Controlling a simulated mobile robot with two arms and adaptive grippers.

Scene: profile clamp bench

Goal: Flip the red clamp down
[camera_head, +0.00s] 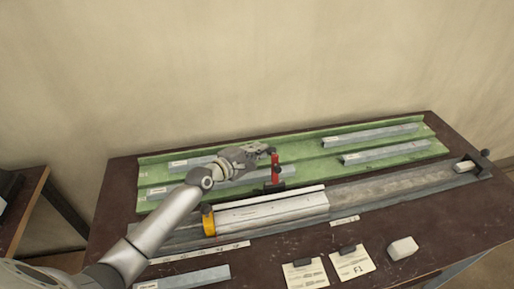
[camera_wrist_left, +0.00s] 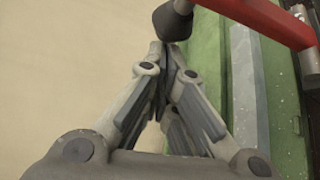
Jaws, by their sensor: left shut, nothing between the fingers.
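The red clamp (camera_head: 275,170) stands upright behind the silver profile (camera_head: 270,210) on the bench. Its red arm (camera_wrist_left: 262,18) and a dark rounded tip (camera_wrist_left: 172,20) show at the top of the left wrist view. My left gripper (camera_head: 262,150) is at the upper end of the clamp, coming from the left. In the left wrist view its fingers (camera_wrist_left: 162,60) are together and empty, with the tips close to the dark tip. I cannot tell if they touch it. My right gripper is not in view.
A green tray (camera_head: 330,167) with several grey bars lies along the back of the bench. A yellow piece (camera_head: 209,222) sits at the profile's left end. Paper cards (camera_head: 352,264) and a pale block (camera_head: 403,248) lie at the front. The front right of the bench is clear.

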